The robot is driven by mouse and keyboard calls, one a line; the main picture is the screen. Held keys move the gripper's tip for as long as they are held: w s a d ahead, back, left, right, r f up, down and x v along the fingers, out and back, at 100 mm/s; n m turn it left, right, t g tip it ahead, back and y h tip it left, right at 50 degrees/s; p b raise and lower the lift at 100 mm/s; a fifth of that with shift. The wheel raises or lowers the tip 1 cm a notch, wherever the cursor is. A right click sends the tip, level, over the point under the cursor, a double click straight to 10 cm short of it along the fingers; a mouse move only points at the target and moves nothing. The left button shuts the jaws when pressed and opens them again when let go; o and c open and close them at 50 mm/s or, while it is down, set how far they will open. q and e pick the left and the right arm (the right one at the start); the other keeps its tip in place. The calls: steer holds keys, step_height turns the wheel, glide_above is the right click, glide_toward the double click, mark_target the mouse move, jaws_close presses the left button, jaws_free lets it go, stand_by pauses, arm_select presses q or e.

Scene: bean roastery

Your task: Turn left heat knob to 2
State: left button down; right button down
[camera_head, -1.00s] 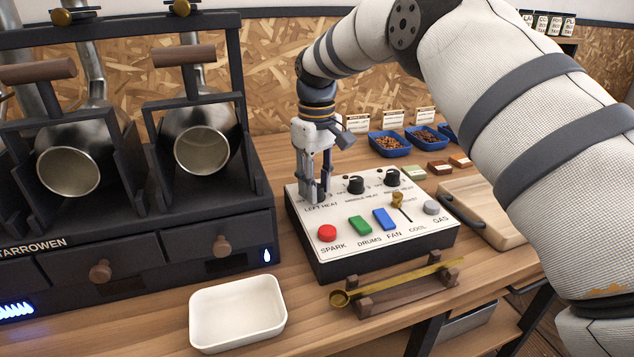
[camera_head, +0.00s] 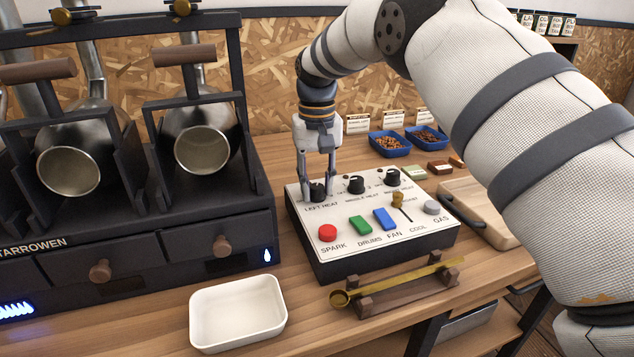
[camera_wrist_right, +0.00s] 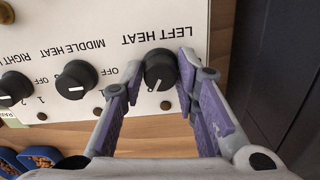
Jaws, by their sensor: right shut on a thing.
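The control panel (camera_head: 345,262) is a dark box with a white labelled top. The left heat knob (camera_head: 318,190) is black and round, at the panel's back left corner. My right gripper (camera_head: 318,192) points down from above and is shut on this knob. In the right wrist view the left heat knob (camera_wrist_right: 160,70) sits between the purple finger pads of my right gripper (camera_wrist_right: 163,82), its white pointer line aimed toward the bottom of the picture, slightly left. The number marks around it are hidden by the fingers. My left gripper is not in view.
The middle heat knob (camera_head: 356,184) and right heat knob (camera_head: 392,177) stand close to the right. A roaster (camera_head: 130,240) stands left of the panel. A white dish (camera_head: 238,338) and a brass scoop (camera_head: 400,283) on a wooden rest lie in front.

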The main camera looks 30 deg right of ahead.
mark_target(317, 186)
steer(key=shift+f, duration=0.1)
steer(key=c, duration=1.2)
jaws_free()
step_height(317, 186, up, 12)
steer(key=shift+r, duration=0.1)
